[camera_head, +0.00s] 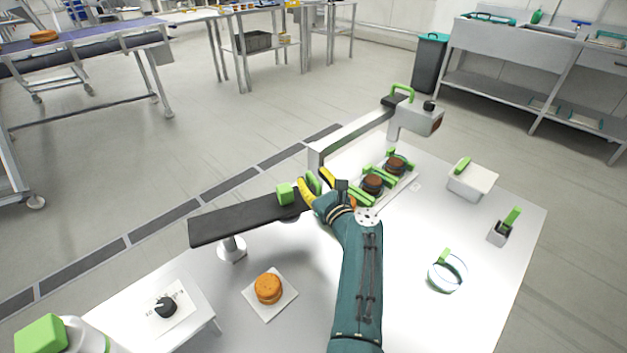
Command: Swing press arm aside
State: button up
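A grey swing arm (358,133) stands on the white worktable and reaches to the upper right. Its boxy press head (415,117) carries a green loop handle (402,90) and a dark knob. The head hangs up and right of two brown rounds (373,183) (396,164), which sit in holders with green handles. My gripper (314,182) has yellow fingertips and is left of these rounds, well away from the loop handle. A green piece shows between the fingertips; whether they grip it is unclear.
A dark flat bar (235,219) on a pedestal has a green block (286,193) at its right end. An orange bun (268,288) lies on a white square. A lidded box (472,180), a small grey tool (503,228) and a ring (447,272) are at the right.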

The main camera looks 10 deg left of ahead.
jog(key=shift+s+d+f, duration=0.15)
jog(key=shift+d, duration=0.05)
jog(key=shift+s+d+f, duration=0.1)
jog(key=shift+s+d, duration=0.2)
jog(key=shift+s, duration=0.15)
jog(key=v, duration=1)
jog(key=shift+s, duration=0.35)
jog(key=shift+d, duration=0.1)
